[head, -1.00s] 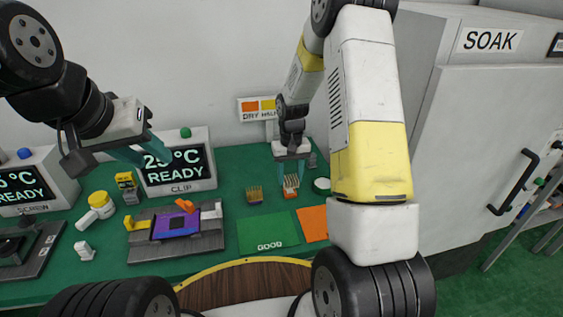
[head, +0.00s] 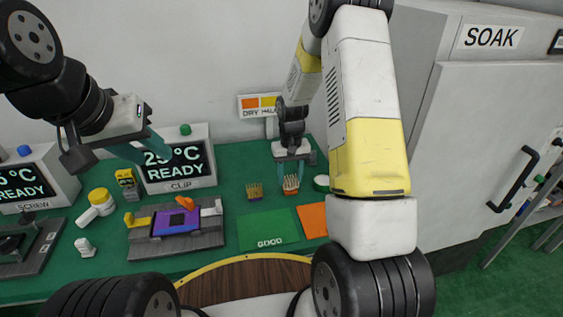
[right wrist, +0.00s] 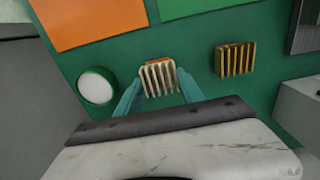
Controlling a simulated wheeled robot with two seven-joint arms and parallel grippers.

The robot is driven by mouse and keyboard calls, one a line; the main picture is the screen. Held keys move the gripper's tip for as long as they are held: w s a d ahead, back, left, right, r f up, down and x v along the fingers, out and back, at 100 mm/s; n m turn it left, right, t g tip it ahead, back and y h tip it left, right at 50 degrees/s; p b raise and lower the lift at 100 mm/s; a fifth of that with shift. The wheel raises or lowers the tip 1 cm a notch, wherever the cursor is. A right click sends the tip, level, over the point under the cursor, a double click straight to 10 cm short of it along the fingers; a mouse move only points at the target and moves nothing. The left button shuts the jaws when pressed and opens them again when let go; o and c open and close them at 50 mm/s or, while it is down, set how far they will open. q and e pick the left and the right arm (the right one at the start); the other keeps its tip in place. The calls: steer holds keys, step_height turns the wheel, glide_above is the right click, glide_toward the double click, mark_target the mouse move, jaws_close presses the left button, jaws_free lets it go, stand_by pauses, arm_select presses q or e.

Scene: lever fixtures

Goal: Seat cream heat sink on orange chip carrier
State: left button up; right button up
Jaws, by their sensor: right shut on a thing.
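The cream heat sink (head: 291,182) has upright fins and stands at the back right of the green bench. It also shows in the right wrist view (right wrist: 157,79). My right gripper (head: 291,176) points down and is shut on it, one teal finger on each side. An orange piece (right wrist: 158,59) shows at its base; I cannot tell whether it is part of the heat sink or a carrier. A fixture (head: 213,238) at the centre left holds a purple board with a dark chip and an orange lever (head: 186,203). My left gripper (head: 143,150) is empty, its fingers apart, above the fixture's back left.
A brass heat sink (head: 255,191) stands left of the cream one. A green GOOD mat (head: 268,230) and an orange mat (head: 312,220) lie in front. A round white-and-green item (head: 321,183) is close on the right. The CLIP display (head: 180,160) stands behind the fixture.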

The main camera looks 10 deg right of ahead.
steer(key=shift+f, duration=0.6)
steer(key=o, duration=1.5)
steer(key=shift+c, duration=0.2)
steer(key=shift+o, duration=0.2)
steer(key=o, duration=0.4)
steer(key=shift+o, duration=0.2)
steer(key=shift+r, duration=3.55)
